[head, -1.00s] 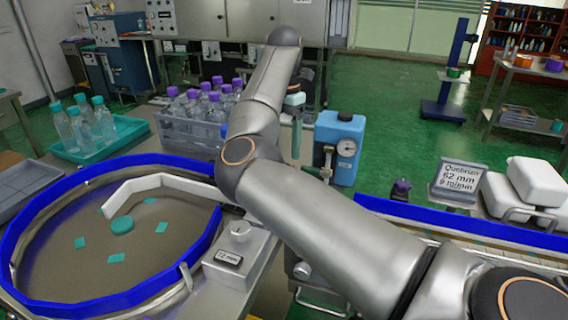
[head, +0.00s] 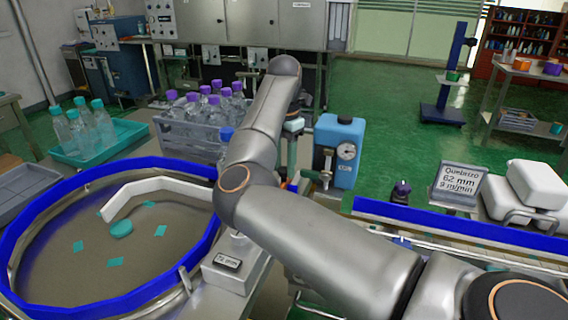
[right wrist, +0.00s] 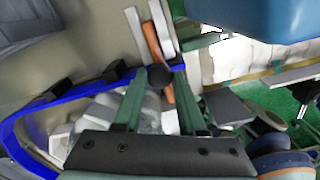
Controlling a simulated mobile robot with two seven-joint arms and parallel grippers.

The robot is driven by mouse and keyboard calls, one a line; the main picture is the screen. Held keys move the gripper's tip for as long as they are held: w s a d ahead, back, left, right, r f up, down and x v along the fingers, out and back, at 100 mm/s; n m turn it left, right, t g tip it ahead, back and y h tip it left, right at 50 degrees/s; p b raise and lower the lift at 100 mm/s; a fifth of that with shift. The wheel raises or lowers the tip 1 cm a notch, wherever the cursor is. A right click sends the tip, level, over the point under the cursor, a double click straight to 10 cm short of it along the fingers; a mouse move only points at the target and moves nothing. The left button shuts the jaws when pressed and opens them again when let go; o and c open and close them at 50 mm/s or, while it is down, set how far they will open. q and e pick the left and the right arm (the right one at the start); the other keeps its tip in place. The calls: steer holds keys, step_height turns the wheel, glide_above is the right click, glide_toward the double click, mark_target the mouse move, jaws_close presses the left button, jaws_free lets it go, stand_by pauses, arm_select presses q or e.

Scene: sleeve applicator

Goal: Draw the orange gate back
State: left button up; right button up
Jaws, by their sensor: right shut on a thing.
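The orange gate (right wrist: 153,45) is a narrow orange bar in the right wrist view, lying between pale metal rails. My left gripper is in neither current view.
A blue-rimmed round table (head: 105,300) with teal pieces is at left. A grey crate (head: 185,131) of purple-capped bottles and a blue box with a gauge (head: 339,137) stand near my arm. A blue-edged conveyor (head: 470,224) runs right.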

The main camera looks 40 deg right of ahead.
jaws_close()
stand_by(0.9)
